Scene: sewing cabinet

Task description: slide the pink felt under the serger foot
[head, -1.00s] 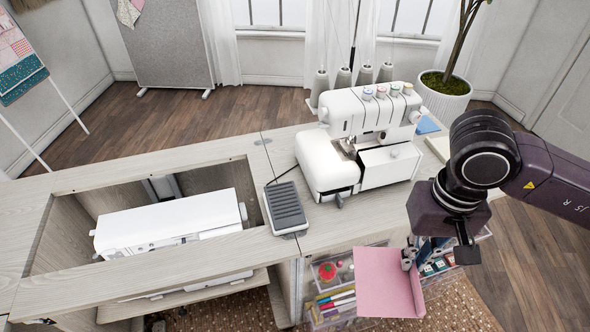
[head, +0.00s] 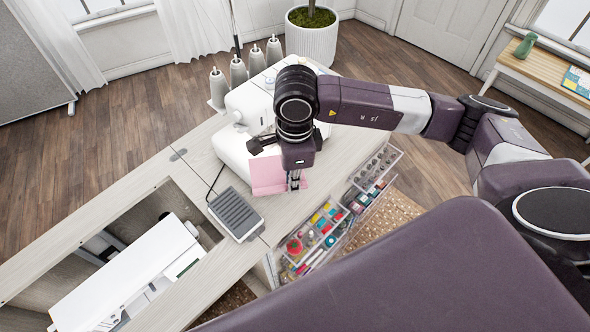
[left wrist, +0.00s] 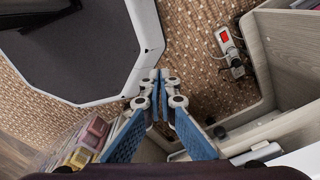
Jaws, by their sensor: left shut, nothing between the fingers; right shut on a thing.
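The pink felt (head: 268,174) is a flat pink sheet in the head view, in front of the white serger (head: 233,150). My right gripper (head: 294,182) is shut on its right part and holds it at the serger's front, over the cabinet top. The arm and gripper hide the serger foot and much of the machine, so I cannot tell how the felt sits against the foot. My left gripper (left wrist: 162,100) shows in the left wrist view, shut and empty, low above the woven rug beside the cabinet.
A foot pedal (head: 236,213) lies on the cabinet top (head: 178,180), left of the felt. Open drawers of sewing supplies (head: 318,232) stick out below. A white sewing machine (head: 130,275) sits in the cabinet recess. Thread cones (head: 238,72) stand behind the serger. A power strip (left wrist: 230,48) lies by the cabinet.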

